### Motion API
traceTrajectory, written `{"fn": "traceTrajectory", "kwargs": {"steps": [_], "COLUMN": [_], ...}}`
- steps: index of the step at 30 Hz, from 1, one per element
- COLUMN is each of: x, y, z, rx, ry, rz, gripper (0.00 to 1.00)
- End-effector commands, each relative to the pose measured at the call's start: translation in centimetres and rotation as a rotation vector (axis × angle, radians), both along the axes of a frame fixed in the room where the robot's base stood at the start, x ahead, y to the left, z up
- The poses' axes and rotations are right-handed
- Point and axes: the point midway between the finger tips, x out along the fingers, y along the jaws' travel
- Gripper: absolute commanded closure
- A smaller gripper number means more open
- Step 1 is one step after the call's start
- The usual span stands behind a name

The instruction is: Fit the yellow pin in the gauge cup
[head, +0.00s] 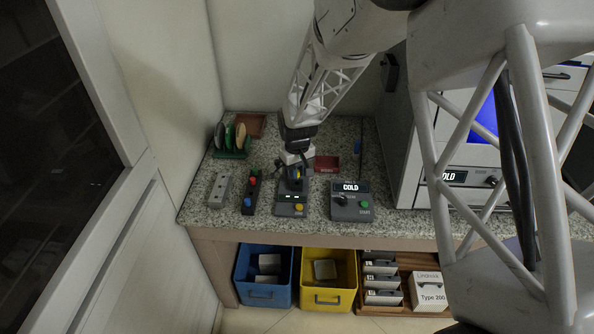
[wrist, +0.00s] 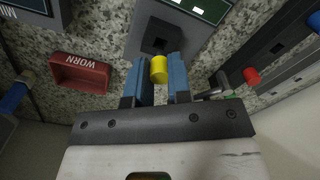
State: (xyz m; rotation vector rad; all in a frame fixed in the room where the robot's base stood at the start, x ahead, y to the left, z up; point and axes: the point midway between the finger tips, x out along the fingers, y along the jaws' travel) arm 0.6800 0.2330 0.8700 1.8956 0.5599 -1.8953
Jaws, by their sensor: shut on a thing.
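The yellow pin (wrist: 158,70) is between the blue fingers of my gripper (wrist: 160,62) in the wrist view. My gripper is shut on it. Just ahead of the pin is the grey gauge (wrist: 190,48) with a dark square cup (wrist: 163,36). The pin appears outside the cup; its height over it is hard to tell. The pin and cup are not clear there.
A dark rack (head: 250,192) with red and blue pins and a grey holed block (head: 220,190) stand left of the gauge. A COLD box (head: 351,203) stands right. A red WORN tray (wrist: 82,74) lies nearby. Blue (head: 264,294) and yellow (head: 328,298) bins are below.

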Motion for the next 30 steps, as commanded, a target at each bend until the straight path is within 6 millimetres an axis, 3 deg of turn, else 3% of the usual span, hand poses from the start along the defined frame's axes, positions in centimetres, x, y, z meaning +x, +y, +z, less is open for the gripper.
{"fn": "traceTrajectory", "kwargs": {"steps": [30], "x": [0.0], "y": [0.0], "z": [-1.7], "rx": [0.0], "ry": [0.0], "rz": [0.0], "gripper": [1.0]}}
